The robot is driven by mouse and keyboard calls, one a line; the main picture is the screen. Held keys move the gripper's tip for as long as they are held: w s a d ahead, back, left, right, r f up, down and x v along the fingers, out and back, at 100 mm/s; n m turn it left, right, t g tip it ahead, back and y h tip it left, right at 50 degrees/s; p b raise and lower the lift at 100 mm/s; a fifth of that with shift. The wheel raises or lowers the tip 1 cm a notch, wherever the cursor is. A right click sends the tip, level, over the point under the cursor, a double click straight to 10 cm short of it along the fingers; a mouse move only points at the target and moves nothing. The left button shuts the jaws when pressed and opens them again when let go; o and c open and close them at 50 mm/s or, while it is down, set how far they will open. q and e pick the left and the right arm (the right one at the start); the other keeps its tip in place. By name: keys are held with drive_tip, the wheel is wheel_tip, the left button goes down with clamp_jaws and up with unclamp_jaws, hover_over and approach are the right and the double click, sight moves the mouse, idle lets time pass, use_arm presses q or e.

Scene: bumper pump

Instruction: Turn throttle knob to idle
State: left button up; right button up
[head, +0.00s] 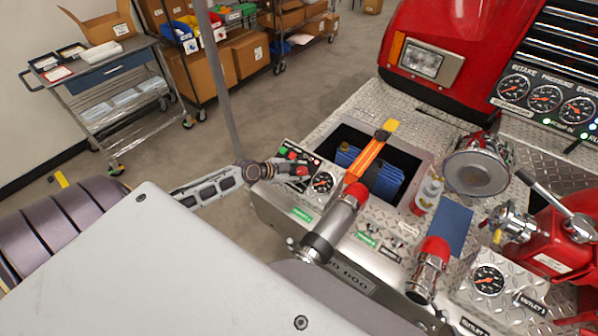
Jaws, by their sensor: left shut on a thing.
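My left gripper (295,169) reaches in from the left to the small control panel (284,150) at the bumper's left end. It is shut on a red knob (303,171), which I take to be the throttle knob. The fingers cover most of the knob, so its pointer and setting cannot be read. A round pressure gauge (322,182) sits just right of the fingers. Red and green indicators show behind the gripper on the same panel. My right gripper is not in view.
A grey pipe with a red collar (334,222) stands close to the right of the panel. Behind it is an open bay with a blue hose (386,182) and an orange strap (366,156).

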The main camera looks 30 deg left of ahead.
use_arm(q)
drive_tip(key=o, duration=1)
drive_tip(key=shift+s+a, duration=0.1)
drive_tip(key=shift+s, duration=0.05)
drive_tip(key=shift+s+a+r, duration=0.25)
drive_tip(key=shift+s+r, duration=0.1)
drive_tip(key=shift+s, duration=0.15)
drive_tip(key=v, duration=1)
idle(0.6)
drive_tip(key=shift+s+r, duration=0.15)
idle(0.3)
drive_tip(key=shift+a, duration=0.1)
